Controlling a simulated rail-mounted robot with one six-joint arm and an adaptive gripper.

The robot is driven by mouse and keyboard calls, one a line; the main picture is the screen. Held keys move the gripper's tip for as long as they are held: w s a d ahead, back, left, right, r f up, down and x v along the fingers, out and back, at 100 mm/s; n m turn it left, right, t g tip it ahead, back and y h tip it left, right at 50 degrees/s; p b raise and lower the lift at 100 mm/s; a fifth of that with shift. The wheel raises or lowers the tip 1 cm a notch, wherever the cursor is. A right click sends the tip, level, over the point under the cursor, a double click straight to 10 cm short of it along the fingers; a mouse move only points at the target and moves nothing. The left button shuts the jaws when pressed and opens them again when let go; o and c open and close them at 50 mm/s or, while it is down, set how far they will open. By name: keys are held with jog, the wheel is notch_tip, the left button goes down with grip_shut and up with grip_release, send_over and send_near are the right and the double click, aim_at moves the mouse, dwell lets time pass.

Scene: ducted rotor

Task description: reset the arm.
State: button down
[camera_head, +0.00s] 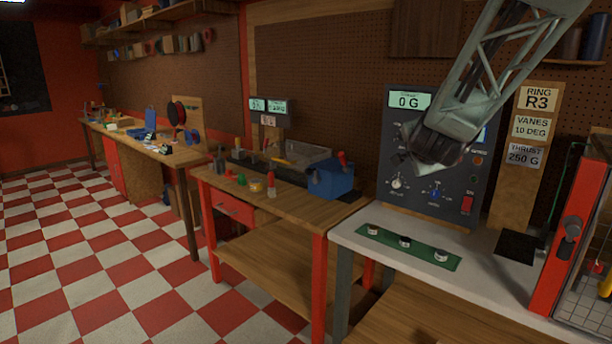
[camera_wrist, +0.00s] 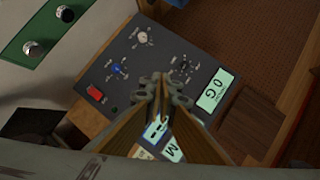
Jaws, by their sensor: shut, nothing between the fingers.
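My arm reaches down from the top right in the head view and ends in front of the upright dark control panel (camera_head: 458,201). My gripper (camera_wrist: 165,80) shows in the wrist view with its fingers together and nothing between them. The fingers point toward the panel (camera_wrist: 130,62), which also shows there. They overlap part of the panel in the picture; I cannot tell the exact gap. The panel display (camera_head: 409,100) reads 0 G. It has knobs and a red switch (camera_head: 467,204). In the head view the fingertips cannot be made out.
A green strip (camera_head: 385,242) with three knobs lies on the pale bench top (camera_head: 490,279). A red-framed enclosure (camera_head: 568,235) stands at the right. A sign board (camera_head: 512,190) reads R3, 10 DEG and 250 G. A blue box (camera_head: 331,180) sits on the wooden bench at left.

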jog(key=s+a+n+g+y, duration=0.2)
jog(key=s+a+n, duration=0.35)
jog(key=s, duration=0.75)
jog(key=s+a+n+g+y, duration=0.2)
jog(key=s+a+n, duration=0.3)
jog(key=s, duration=0.8)
jog(key=s+f+n+g, duration=0.2)
jog(key=s+f+n, duration=0.1)
jog(key=s, duration=1.3)
jog(key=s+f+n+g, duration=0.3)
jog(key=s+f, duration=0.1)
jog(key=s, duration=1.2)
jog(key=shift+s, duration=0.4)
